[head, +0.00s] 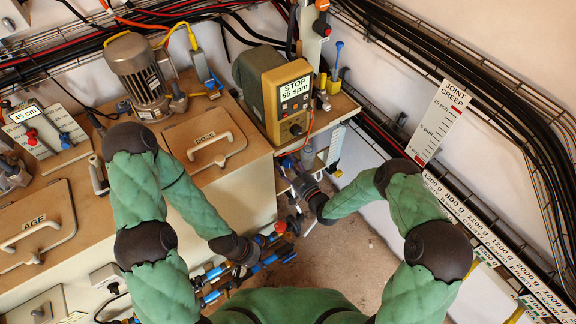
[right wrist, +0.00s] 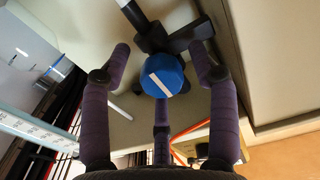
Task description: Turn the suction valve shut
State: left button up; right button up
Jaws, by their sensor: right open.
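A round blue valve knob (right wrist: 163,76) with a white stripe is in the middle of the right wrist view, on a dark valve body (right wrist: 165,38). I see no label naming it as the suction valve. The stripe runs diagonally across its face. My right gripper (right wrist: 162,85) is open, with purple-grey fingers on either side of the knob and a third below; contact cannot be told. In the head view my right gripper (head: 297,183) is beside the cabinet, below the pump, and the knob cannot be made out there. My left gripper (head: 250,258) is low by blue-handled pipework; its fingers are unclear.
Pipework with blue and red fittings (head: 265,245) runs along the cabinet front near my left gripper. A yellow pump (head: 285,95) reading "STOP 55 spm" stands on the cabinet top. Cable trays line the right wall. Floor (head: 345,250) shows between my arms.

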jog(key=shift+w+a, duration=0.2)
jog(key=shift+w, duration=0.1)
